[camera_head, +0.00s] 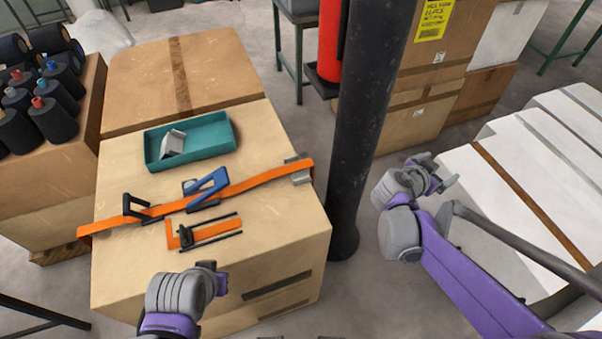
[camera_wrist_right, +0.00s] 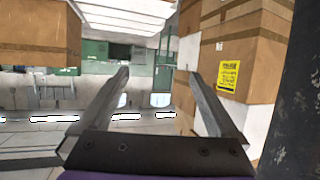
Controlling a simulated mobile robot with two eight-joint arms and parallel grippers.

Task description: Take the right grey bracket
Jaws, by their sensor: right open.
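A grey bracket (camera_head: 298,168) sits at the right end of an orange strap (camera_head: 255,180), at the right edge of a cardboard box top (camera_head: 270,215). Another light grey piece (camera_head: 172,144) lies in a teal tray (camera_head: 215,137) farther back on the box. My right gripper (camera_head: 440,175) is to the right of the box, beyond the dark post, well apart from the bracket. In the right wrist view the right gripper (camera_wrist_right: 158,73) is open and empty, and no bracket shows there. My left gripper (camera_head: 218,278) is over the box's front edge; its fingers are too small to judge.
A dark post (camera_head: 362,120) stands between the box and my right gripper. A blue-handled tool (camera_head: 207,187) and an orange-and-black clamp (camera_head: 205,232) lie on the box. Dark spools (camera_head: 50,110) stand at left. White stacked slabs (camera_head: 540,150) lie at right.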

